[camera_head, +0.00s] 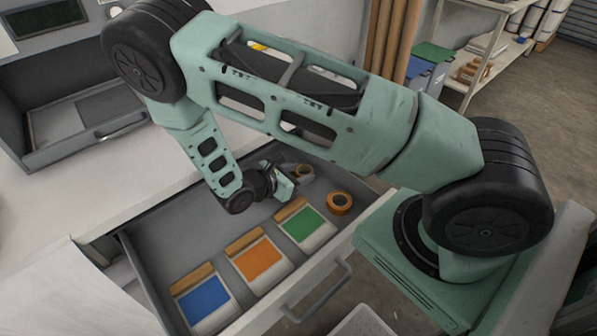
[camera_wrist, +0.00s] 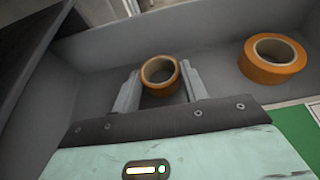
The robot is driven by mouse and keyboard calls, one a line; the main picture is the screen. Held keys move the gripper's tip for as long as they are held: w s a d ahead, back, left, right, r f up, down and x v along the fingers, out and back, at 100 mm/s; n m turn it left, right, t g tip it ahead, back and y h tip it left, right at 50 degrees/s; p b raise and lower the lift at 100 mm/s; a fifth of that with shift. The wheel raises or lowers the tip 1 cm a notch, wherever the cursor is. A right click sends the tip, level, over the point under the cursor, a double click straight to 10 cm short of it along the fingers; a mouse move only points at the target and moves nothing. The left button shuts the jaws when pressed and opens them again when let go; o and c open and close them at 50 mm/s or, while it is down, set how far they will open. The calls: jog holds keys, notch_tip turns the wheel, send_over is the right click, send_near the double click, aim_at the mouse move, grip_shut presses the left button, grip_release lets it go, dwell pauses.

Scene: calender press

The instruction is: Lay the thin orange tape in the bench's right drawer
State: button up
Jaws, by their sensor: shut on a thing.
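My gripper (camera_wrist: 161,87) is inside the open drawer (camera_head: 141,255) of the bench, near its back right part. Its two fingers are on either side of a thin orange tape roll (camera_wrist: 149,87), shut on it. The roll lies low, close to the drawer floor; I cannot tell if it touches.
In the drawer lie a blue packet (camera_head: 205,299), an orange packet (camera_head: 259,259) and a green packet (camera_head: 305,225) in a row along the front. The drawer handle (camera_head: 318,291) sticks out in front. Bare floor shows in the drawer's left part. A grey tray (camera_head: 85,122) stands on the bench.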

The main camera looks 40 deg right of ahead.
jog(key=shift+f, duration=0.2)
jog(key=o, duration=1)
jog(key=shift+c, duration=0.2)
jog(key=shift+r, duration=0.1)
jog(key=shift+r, duration=0.2)
jog(key=b+v, duration=0.1)
jog(key=v, duration=0.6)
jog(key=shift+a, duration=0.3)
